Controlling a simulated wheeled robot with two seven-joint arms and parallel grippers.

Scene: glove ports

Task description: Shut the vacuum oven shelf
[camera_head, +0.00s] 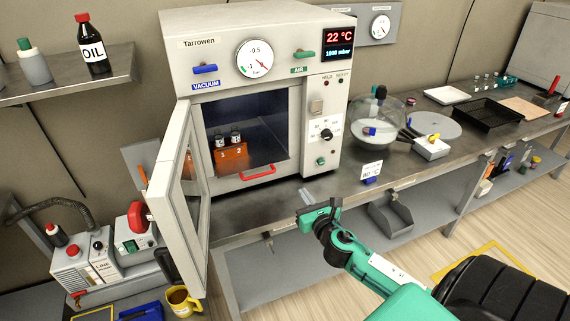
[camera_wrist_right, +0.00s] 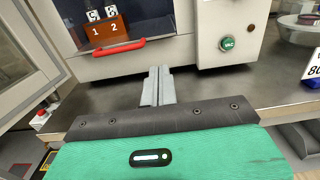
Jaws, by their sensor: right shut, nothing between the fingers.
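The vacuum oven (camera_head: 318,100) stands on the bench with its glass door (camera_head: 180,185) swung wide open to the left. Its shelf shows by a red front handle (camera_head: 258,173) at the bottom of the dark chamber, also seen in the right wrist view (camera_wrist_right: 107,50). How far the shelf sticks out is hard to tell. An orange-brown block (camera_head: 232,157) with two small vials, marked 1 and 2, is on it. My right gripper (camera_head: 307,195) is shut and empty, in front of the oven, right of the handle and apart from it. My left gripper is out of view.
A round glass vessel (camera_head: 372,118) and a small sign (camera_head: 371,170) stand right of the oven. A black tray (camera_head: 487,114) is farther right. A yellow mug (camera_head: 182,300) and a pump (camera_head: 88,262) are low at left. The bench front before the oven is clear.

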